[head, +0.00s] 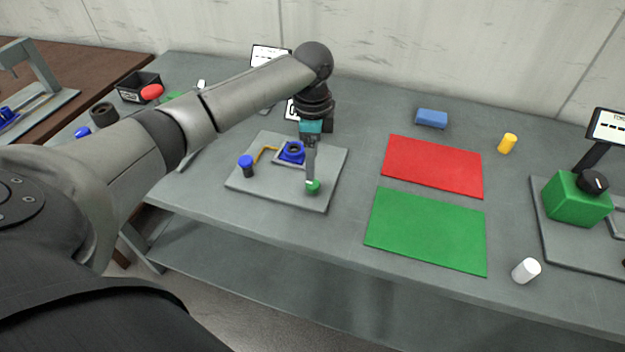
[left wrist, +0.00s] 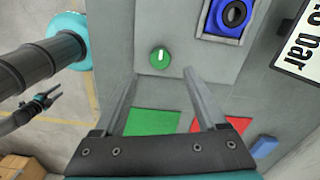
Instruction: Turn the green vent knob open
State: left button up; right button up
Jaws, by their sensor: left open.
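The green vent knob (head: 313,188) sits at the front right of a grey plate (head: 262,187). In the left wrist view the knob (left wrist: 160,57) is round, with a white mark pointing nearly straight up in the picture. My left gripper (head: 311,178) points down at the knob. In the left wrist view its fingers (left wrist: 162,76) are apart, with nothing between them. The knob shows just beyond the tips, roughly centred; I cannot tell the exact height gap. What seems to be my right gripper (left wrist: 48,94) shows small at the left of that view, its jaws unclear.
On the plate stand a blue block with a black ring (head: 292,152), a yellow pipe (head: 264,153) and a blue-capped post (head: 246,165). A display (left wrist: 301,45) stands behind. A red mat (head: 433,165) and a green mat (head: 427,230) lie to the right, flat and bare.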

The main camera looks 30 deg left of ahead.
aim_at(313, 183)
pick_arm(q)
notch_tip(313, 183, down, 7)
jog(key=shift+f+b, duration=0.1)
jog(key=shift+b, duration=0.4)
grip_shut()
dwell(0.4)
